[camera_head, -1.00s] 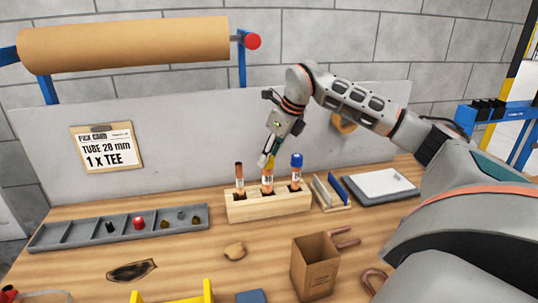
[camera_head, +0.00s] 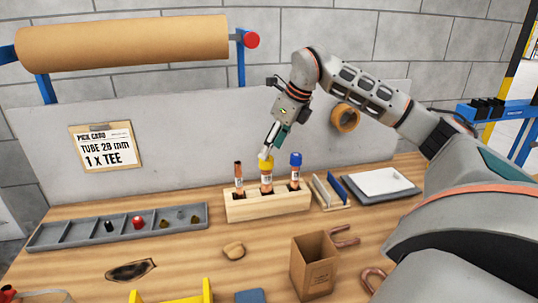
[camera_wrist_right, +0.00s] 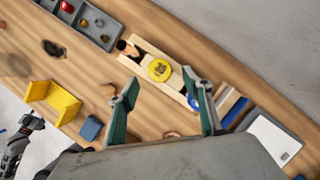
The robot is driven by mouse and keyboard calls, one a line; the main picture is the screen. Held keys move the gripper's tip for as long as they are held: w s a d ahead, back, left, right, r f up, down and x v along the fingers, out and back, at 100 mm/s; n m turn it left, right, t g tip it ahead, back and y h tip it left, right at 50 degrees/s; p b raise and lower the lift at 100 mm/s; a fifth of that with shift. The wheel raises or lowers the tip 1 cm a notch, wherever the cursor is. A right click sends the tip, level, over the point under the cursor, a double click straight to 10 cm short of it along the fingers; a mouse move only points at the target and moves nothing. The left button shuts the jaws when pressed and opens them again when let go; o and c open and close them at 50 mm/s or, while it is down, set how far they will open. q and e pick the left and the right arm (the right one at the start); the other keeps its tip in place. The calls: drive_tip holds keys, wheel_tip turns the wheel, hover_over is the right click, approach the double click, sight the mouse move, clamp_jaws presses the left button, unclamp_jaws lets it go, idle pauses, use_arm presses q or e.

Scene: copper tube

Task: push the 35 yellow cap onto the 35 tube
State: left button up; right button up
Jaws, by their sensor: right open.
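The yellow cap (camera_head: 266,164) sits on top of the middle copper tube (camera_head: 267,180), which stands upright in the wooden rack (camera_head: 262,206). The tube's label is too small to read surely. In the right wrist view the cap's round top (camera_wrist_right: 159,69) faces me, with writing on it. My right gripper (camera_head: 268,150) is open and empty, just above the cap; its fingers (camera_wrist_right: 164,100) are apart. I cannot tell how far down the cap sits. A dark part at the lower left of the wrist view looks like my left gripper (camera_wrist_right: 22,135); its jaws are unclear.
The rack also holds an uncapped tube (camera_head: 239,178) at left and a blue-capped tube (camera_head: 295,170) at right, both close to the middle one. A grey divided tray (camera_head: 120,227) with small caps lies left. A cardboard box (camera_head: 314,266) stands in front.

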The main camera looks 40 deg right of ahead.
drive_tip(key=a+v, duration=0.1)
drive_tip(key=v, duration=0.6)
drive_tip(key=shift+d+r, duration=0.4)
drive_tip(key=shift+d, duration=0.15)
drive_tip(key=shift+s+f, duration=0.1)
drive_tip(key=shift+s, duration=0.1)
